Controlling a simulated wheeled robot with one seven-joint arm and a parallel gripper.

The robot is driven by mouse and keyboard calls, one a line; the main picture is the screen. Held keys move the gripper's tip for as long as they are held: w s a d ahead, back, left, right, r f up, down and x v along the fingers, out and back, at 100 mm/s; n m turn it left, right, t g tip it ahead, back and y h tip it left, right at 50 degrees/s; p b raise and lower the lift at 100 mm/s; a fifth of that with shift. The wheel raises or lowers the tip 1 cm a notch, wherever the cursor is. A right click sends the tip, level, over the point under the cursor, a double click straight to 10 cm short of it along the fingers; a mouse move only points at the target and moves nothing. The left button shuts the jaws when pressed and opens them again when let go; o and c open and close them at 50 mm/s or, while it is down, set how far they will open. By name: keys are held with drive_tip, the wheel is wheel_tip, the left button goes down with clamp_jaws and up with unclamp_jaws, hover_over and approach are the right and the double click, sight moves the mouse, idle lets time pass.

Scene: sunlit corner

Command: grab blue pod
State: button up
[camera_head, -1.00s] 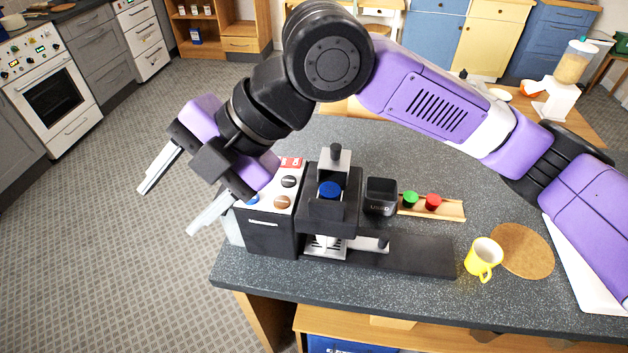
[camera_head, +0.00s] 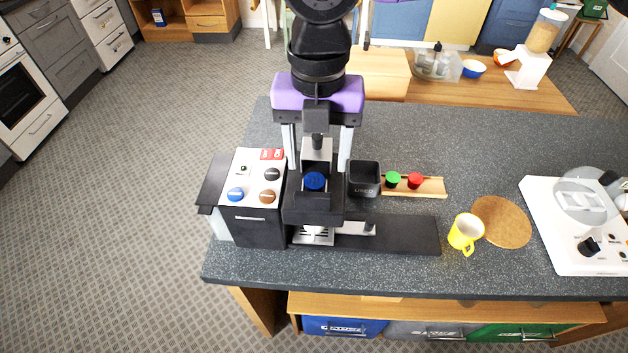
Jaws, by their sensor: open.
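A blue pod (camera_head: 314,181) sits in the top opening of the black coffee machine (camera_head: 312,210). My gripper (camera_head: 316,165) is open above the machine, pointing down, with one finger on each side of the machine's raised lever part. The fingertips are at about the height of the blue pod in the picture, slightly behind it. Whether they touch anything cannot be told. A blue round button (camera_head: 235,194) is on the machine's top panel at left.
A black bin marked "USED" (camera_head: 365,180) stands right of the machine. A wooden rack (camera_head: 430,187) holds a green pod (camera_head: 393,179) and a red pod (camera_head: 415,181). A yellow mug (camera_head: 465,232) stands beside a round cork mat (camera_head: 503,222). The counter behind is clear.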

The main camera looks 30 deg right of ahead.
sight(315, 180)
drive_tip(key=shift+a+f+p, duration=0.2)
drive_tip(key=shift+f+p, duration=0.1)
drive_tip(key=shift+f, duration=2)
clamp_jaws()
